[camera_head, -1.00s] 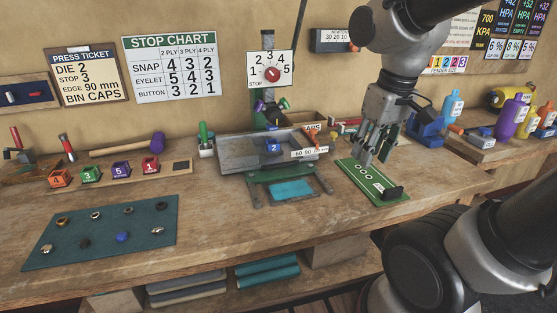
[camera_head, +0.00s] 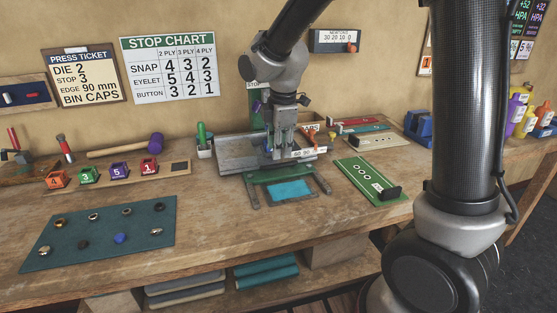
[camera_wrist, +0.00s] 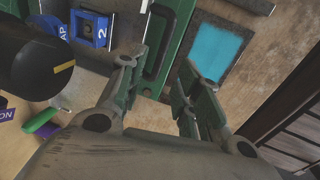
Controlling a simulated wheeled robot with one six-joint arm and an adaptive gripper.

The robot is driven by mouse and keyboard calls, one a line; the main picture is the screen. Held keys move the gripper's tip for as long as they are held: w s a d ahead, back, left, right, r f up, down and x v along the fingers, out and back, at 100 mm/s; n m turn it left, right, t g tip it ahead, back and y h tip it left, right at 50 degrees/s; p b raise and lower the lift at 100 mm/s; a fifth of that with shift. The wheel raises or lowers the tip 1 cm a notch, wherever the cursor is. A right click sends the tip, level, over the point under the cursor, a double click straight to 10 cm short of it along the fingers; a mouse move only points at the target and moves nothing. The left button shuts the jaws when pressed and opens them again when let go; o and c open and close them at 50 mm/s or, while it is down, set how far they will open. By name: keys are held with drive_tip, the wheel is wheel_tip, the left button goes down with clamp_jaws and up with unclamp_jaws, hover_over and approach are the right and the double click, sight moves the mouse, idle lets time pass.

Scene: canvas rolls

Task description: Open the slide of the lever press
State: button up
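The lever press stands at the middle of the bench, with its grey bed (camera_head: 235,158) and a green front part (camera_head: 268,177). My gripper (camera_head: 282,152) is over the press, pointing down, and hides much of it. In the wrist view my gripper (camera_wrist: 160,72) has its two fingers apart, with a green bar-like part of the press (camera_wrist: 158,48) showing between them. I cannot tell whether the fingers touch it. The blue die marked 2 (camera_wrist: 90,28) sits on the press, left of the fingers. A cyan piece (camera_head: 290,189) lies in front of the green part.
A green board with a black block (camera_head: 370,182) lies right of the press. A dark mat with small parts (camera_head: 60,250) and a rack of numbered dies (camera_head: 180,179) are to the left. The green-handled tool holder (camera_head: 204,149) stands close to the press's left side.

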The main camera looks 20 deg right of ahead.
sight(279, 165)
drive_tip(key=f, duration=0.2)
drive_tip(key=w+f, duration=0.1)
drive_tip(key=f, duration=0.2)
drive_tip(key=shift+f, duration=0.1)
clamp_jaws()
